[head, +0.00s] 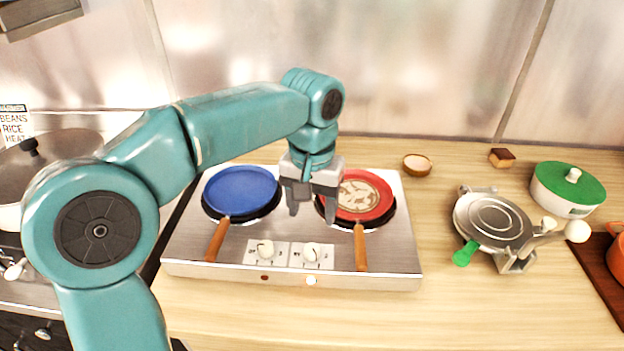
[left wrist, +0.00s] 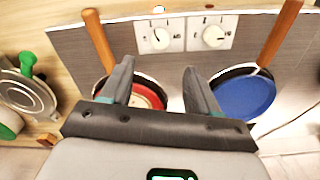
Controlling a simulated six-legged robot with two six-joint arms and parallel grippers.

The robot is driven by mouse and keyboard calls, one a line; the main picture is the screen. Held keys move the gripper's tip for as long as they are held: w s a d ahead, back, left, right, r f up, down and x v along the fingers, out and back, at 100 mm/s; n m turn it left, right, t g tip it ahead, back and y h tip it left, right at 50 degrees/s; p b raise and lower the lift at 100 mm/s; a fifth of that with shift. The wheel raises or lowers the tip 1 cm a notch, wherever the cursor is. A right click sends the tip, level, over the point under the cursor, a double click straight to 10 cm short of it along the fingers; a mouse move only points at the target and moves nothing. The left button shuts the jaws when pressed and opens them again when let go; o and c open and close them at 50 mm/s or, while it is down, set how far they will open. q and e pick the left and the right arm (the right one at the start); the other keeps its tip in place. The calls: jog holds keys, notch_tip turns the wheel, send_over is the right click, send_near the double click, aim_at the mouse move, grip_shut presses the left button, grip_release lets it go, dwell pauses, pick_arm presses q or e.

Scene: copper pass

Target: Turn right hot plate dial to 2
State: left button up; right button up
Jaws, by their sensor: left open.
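A steel double hot plate (head: 190,250) stands on the counter with two white dials on its front panel. The right dial (head: 312,252) is below the red pan, and the left dial (head: 265,250) is beside it. In the left wrist view, seen from the other side, the right dial (left wrist: 159,37) is the left one of the pair. The setting numbers are too small to read surely. My left gripper (head: 313,207) is open and empty, above the plate between the pans, behind the right dial and apart from it. My right gripper is not in view.
A blue pan (head: 241,189) and a red pan (head: 375,204) sit on the burners, their wooden handles flanking the dials. The right indicator light (head: 311,281) glows. A waffle iron (head: 490,220) and green-lidded pot (head: 568,186) stand right. The front counter is clear.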

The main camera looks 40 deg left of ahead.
pick_arm(q)
notch_tip(320, 180, up, 6)
jog(key=shift+p, duration=0.35)
